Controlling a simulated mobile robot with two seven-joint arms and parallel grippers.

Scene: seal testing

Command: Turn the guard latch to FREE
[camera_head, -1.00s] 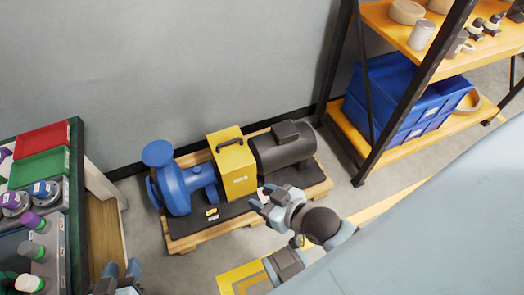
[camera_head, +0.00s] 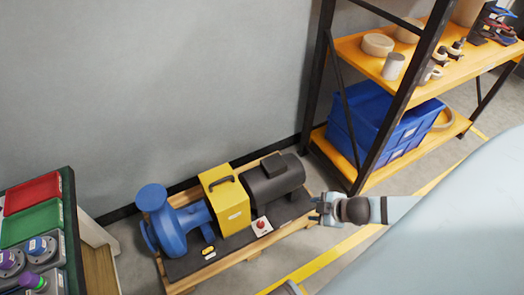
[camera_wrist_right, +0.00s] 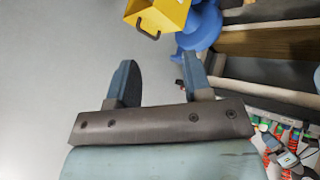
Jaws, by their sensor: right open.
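A yellow guard (camera_head: 227,200) with a black handle sits between the blue pump (camera_head: 170,227) and the dark motor (camera_head: 276,180). A red knob on a white plate (camera_head: 262,226) stands at the guard's front right; I take it for the guard latch. I cannot read its marking. My right gripper (camera_head: 320,209) is open and empty, to the right of the knob and apart from it. In the right wrist view its fingers (camera_wrist_right: 158,72) are spread, with the guard (camera_wrist_right: 165,13) beyond them at the top. The knob is not clear there. My left gripper is out of view.
The pump set rests on a wooden pallet (camera_head: 232,262) by the grey wall. A shelf rack (camera_head: 345,150) with blue crates (camera_head: 380,125) stands at the right. A bench with red and green trays (camera_head: 32,193) is at the left. Floor in front of the pallet is clear.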

